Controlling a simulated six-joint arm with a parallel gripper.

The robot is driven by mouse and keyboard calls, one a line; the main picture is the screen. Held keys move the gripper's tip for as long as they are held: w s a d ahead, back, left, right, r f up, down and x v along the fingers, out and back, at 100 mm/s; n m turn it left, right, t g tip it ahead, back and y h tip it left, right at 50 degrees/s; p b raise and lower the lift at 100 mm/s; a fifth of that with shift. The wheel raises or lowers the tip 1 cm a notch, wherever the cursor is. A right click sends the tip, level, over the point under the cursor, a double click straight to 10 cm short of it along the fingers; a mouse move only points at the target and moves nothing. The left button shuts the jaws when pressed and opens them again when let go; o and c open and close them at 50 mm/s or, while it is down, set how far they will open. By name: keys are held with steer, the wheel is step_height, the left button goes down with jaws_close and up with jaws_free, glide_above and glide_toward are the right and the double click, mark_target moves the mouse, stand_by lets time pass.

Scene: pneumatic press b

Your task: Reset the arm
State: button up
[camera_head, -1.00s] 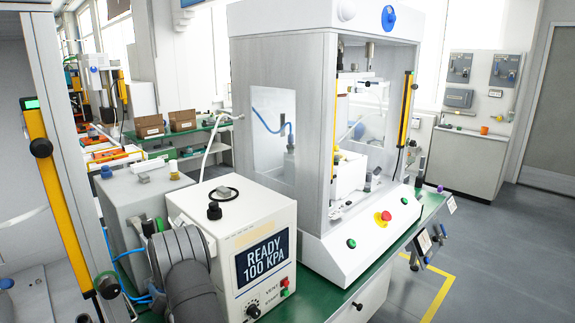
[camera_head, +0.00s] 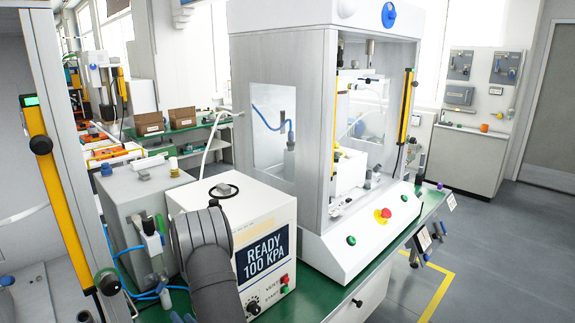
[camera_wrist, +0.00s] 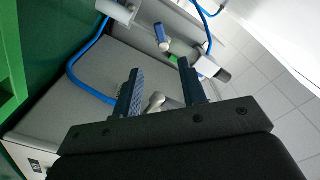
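My grey arm (camera_head: 208,262) rises at the bottom left of the head view, in front of the white control box (camera_head: 268,196), and hides part of its front.
The press cabinet (camera_head: 283,60) stands right of the control box on the green bench (camera_head: 440,203). A grey box (camera_head: 142,185) with valves and blue hoses stands left of my arm. In the wrist view a blue hose (camera_wrist: 73,75) curves left of the fingers. Open floor (camera_head: 500,260) lies right.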

mark_target(158, 288)
steer(key=x, duration=1.7)
steer(key=shift+w+a+f, duration=0.1)
steer(key=shift+w+a, duration=0.05)
steer(key=shift+s+m, duration=0.2)
steer(key=shift+m, duration=0.3)
steer(key=shift+s+r+m, duration=0.1)
steer(key=shift+r+m, duration=0.1)
steer(key=shift+m, duration=0.5)
steer(key=shift+r+m, duration=0.2)
steer(key=shift+m, duration=0.5)
steer(key=s+d+n, duration=0.3)
steer(key=s+d, duration=0.7)
steer(key=d, duration=0.1)
steer(key=x, duration=1.1)
steer(key=f+x, duration=0.1)
steer(key=x, duration=0.5)
steer(key=shift+s+a, duration=0.15)
steer(key=shift+a, duration=0.15)
steer(key=shift+c, duration=0.5)
jaws_close()
